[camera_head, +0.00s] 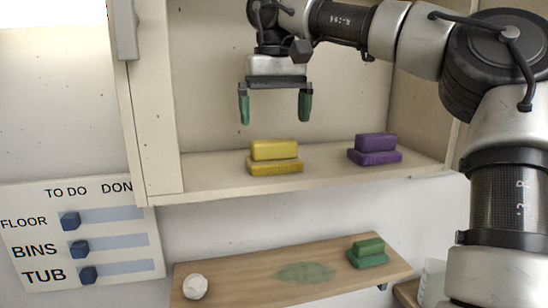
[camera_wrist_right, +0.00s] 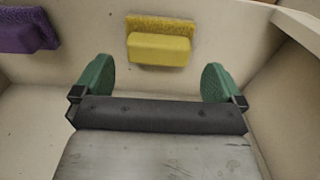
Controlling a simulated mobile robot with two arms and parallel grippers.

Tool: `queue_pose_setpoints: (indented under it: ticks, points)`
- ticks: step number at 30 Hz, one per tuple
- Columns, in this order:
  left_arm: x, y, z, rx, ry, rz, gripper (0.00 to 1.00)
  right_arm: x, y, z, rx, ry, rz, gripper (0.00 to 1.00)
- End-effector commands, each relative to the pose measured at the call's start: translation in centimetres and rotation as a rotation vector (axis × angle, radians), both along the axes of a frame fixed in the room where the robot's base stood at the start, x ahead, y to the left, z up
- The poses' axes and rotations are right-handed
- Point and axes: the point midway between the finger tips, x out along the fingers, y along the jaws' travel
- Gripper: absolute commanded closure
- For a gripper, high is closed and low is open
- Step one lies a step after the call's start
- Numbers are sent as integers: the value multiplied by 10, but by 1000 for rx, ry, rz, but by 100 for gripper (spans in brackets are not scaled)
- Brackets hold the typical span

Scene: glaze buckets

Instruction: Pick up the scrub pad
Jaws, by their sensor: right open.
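A yellow two-layer scrub pad (camera_head: 275,150) lies on the cabinet shelf, with a rough darker yellow layer below a smooth block. It also shows in the right wrist view (camera_wrist_right: 159,48), beyond and between the fingers. My right gripper (camera_head: 275,107) is open and empty, with green fingertips pointing down above the yellow pad and apart from it. It also shows in the right wrist view (camera_wrist_right: 158,75). A similar purple pad (camera_head: 375,148) lies to the right on the same shelf. A similar green pad (camera_head: 367,252) lies on the lower wooden shelf. My left gripper is not in view.
The cabinet shelf (camera_head: 215,187) has side walls and a back wall around the pads. A wooden shelf (camera_head: 235,270) below holds a white lump (camera_head: 195,286) and a green stain (camera_head: 305,272). A to-do board (camera_head: 110,208) with blue sliders hangs at left.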

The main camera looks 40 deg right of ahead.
Motion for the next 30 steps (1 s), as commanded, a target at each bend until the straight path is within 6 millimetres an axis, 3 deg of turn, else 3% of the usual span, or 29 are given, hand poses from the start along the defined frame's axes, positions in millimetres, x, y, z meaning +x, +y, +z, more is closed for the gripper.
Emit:
queue_pose_setpoints:
  ticks: [5,13,22,30]
  points:
    - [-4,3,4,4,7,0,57,1,0,-13,0,2,-1,0]
    - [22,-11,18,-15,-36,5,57,2,0,-50,1,3,-1,0]
    - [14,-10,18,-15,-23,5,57,2,0,-58,2,0,-2,0]
    - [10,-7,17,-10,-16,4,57,2,0,-57,1,0,-2,38]
